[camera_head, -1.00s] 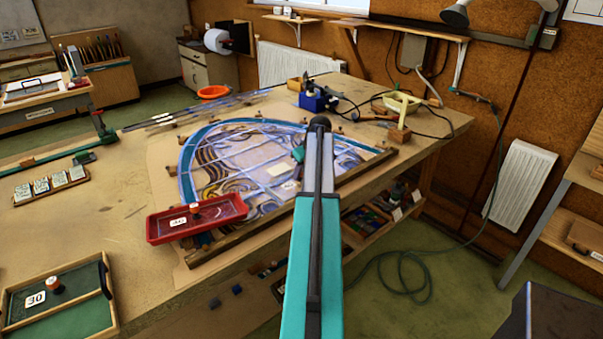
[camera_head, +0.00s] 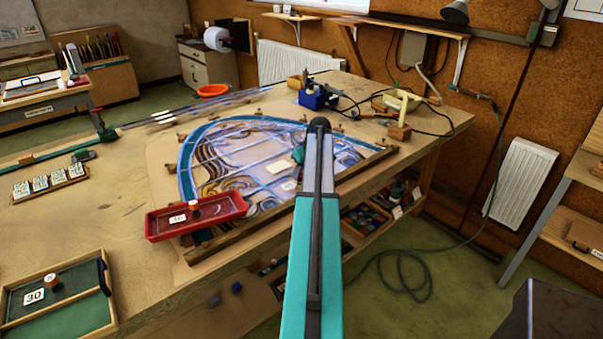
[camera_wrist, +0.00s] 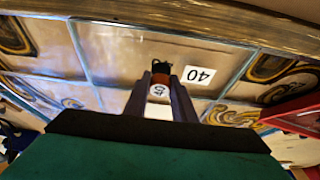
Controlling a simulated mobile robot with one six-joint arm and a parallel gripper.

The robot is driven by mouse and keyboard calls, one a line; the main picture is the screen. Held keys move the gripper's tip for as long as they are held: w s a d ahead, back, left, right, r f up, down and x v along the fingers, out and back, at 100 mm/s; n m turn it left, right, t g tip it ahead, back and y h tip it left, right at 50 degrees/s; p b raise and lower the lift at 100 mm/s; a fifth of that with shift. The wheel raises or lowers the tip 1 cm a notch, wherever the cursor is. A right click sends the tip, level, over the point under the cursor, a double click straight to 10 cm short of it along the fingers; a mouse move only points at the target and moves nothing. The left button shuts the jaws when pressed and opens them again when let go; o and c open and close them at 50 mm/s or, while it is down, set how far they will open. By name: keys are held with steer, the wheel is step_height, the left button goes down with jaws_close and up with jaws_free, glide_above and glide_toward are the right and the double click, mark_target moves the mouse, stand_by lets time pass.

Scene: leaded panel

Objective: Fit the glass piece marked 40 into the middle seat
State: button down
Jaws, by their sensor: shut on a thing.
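My gripper (camera_wrist: 160,88) is shut on the small reddish-brown knob (camera_wrist: 158,99), which has a white, blurred mark on its end. A pale pane (camera_wrist: 120,52) lies under the jaws, between two blue-grey lead lines. A white label reading 40 (camera_wrist: 198,75) is on it, upside down in the wrist view. I cannot tell whether the pane is flush in its seat or slightly above it. In the head view my arm hides the jaws. The leaded panel (camera_head: 210,135) lies on the bench, with a small white label (camera_head: 289,186) near its middle.
A red tray (camera_head: 152,230) with a 40 card and a knob stands at the panel's near left edge; its rim shows at right in the wrist view (camera_wrist: 290,108). A green-lined tray (camera_head: 75,322) marked 30 is at lower left. Cables and tools lie behind the panel.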

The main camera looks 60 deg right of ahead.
steer(key=shift+f, duration=0.3)
steer(key=c, duration=1.4)
jaws_free()
steer(key=b+v, duration=0.4)
steer(key=v, duration=1)
steer(key=shift+f, duration=0.1)
